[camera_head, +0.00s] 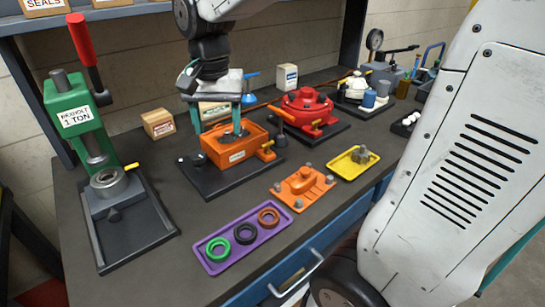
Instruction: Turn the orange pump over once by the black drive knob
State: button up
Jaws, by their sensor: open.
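The orange pump (237,149) is an open-topped orange housing on a black base plate, left of the table's middle. A dark round part (235,134) shows inside its top; I cannot tell whether this is the drive knob. Another black knob-like part (281,120) stands at the pump's right, near an orange handle. My gripper (216,125) points down over the pump, with its teal fingers apart, one over the left side and one over the back. I cannot tell whether the fingers touch anything. The gripper hides part of the pump's back.
A green press (75,118) with a red handle stands left. A red round unit (306,108) is behind right. In front lie a purple tray (214,262) with rings, an orange cover (303,187) and a yellow tray (341,168). A cardboard box (157,123) is behind left.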

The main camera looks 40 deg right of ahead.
jog(key=s+d+n, duration=0.1)
jog(key=s+n, duration=0.5)
jog(key=s, duration=1)
jog(key=shift+s+d+f+n+t, duration=0.2)
jog(key=shift+f+n+t, duration=0.1)
jog(key=shift+t, duration=0.1)
jog(key=shift+s+f+n, duration=0.3)
jog(key=shift+s+n, duration=0.05)
jog(key=shift+s, duration=0.4)
jog(key=shift+s+f+n, duration=0.25)
jog(key=shift+s+n, duration=0.1)
jog(key=shift+s, duration=0.4)
